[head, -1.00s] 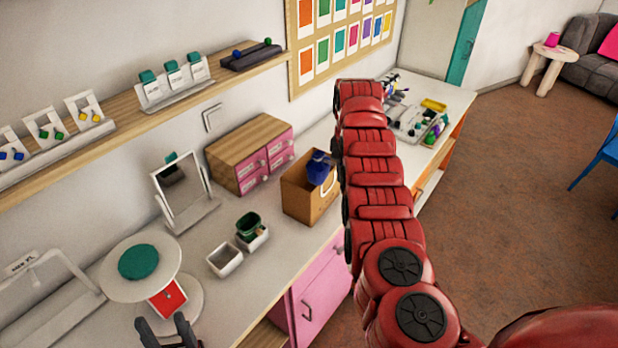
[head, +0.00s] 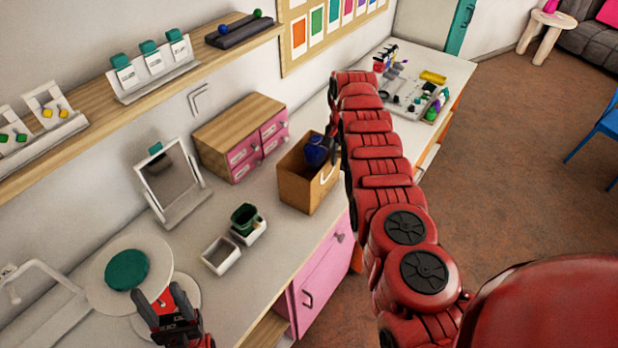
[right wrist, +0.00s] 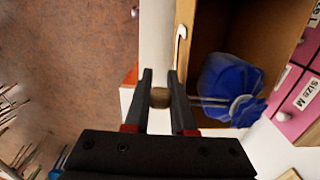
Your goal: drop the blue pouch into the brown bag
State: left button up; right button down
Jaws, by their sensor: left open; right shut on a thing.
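The brown bag (head: 296,192) stands open-topped on the counter. The blue pouch (head: 316,150) is at its mouth in the head view. In the right wrist view, the pouch (right wrist: 232,82) shows against the bag's inside (right wrist: 226,28), its pale cord running toward my fingers. My right gripper (right wrist: 162,98) is shut on a small brown bead, seemingly on the pouch's cord, beside the bag's rim. Whether the pouch touches the bag's floor cannot be told. My left gripper (head: 166,302) is open and empty near the round white stand. My right arm hides part of the bag's right side.
A pink drawer box (head: 240,140) stands behind the bag. Small white bins (head: 221,255), a mirror (head: 172,185) and a round stand with a green disc (head: 127,269) are to its left. A tray of tools (head: 415,100) lies farther along the counter.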

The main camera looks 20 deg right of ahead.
jog(key=shift+f, duration=0.2)
